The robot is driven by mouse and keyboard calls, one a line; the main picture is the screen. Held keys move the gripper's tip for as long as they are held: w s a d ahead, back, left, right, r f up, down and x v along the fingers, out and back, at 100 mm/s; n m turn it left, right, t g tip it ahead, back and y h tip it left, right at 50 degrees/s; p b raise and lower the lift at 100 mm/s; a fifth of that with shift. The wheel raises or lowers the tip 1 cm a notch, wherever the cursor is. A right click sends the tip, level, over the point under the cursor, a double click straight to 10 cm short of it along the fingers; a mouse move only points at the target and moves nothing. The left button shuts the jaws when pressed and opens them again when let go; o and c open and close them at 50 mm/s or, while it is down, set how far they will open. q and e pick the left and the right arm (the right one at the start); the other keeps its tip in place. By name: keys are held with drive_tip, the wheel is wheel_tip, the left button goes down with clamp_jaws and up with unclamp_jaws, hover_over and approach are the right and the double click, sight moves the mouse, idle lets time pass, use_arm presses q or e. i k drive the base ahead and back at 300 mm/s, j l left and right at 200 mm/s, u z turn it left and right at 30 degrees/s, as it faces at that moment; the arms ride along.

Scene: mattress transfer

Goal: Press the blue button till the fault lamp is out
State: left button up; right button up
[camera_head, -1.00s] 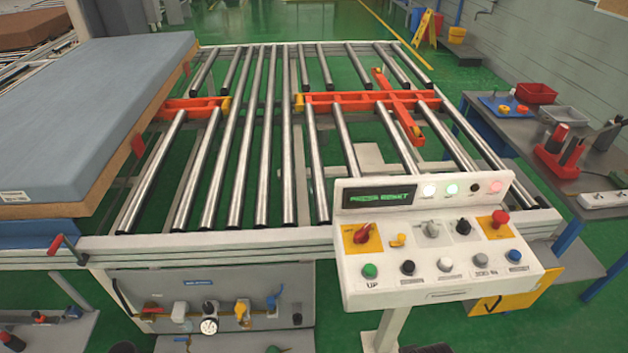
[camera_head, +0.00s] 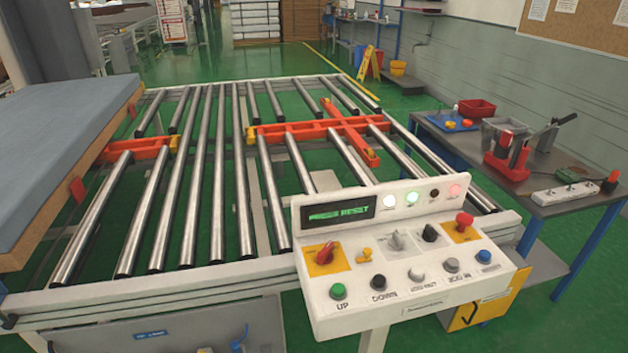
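The white control panel (camera_head: 405,283) stands on a post in front of the roller table. Its blue button (camera_head: 484,257) is at the right end of the lower button row. The display (camera_head: 341,211) reads what looks like "PRESS RESET" in green. The lamp row on the raised back shows a white lamp (camera_head: 390,201), a pale green lamp (camera_head: 411,198), a dark lamp (camera_head: 434,194) and a pink-red lit lamp (camera_head: 455,191) at the right end. The lamp labels are too small to read. Neither of my grippers is in view.
The roller table (camera_head: 220,180) with orange pusher bars (camera_head: 318,128) lies behind the panel. A grey mattress (camera_head: 60,150) is at the left. A dark side table (camera_head: 560,190) with red bins and tools stands at the right. Air in front of the panel is clear.

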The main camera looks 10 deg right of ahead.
sight(485, 256)
drive_tip(key=l+z, duration=0.1)
drive_tip(key=z, duration=1.25)
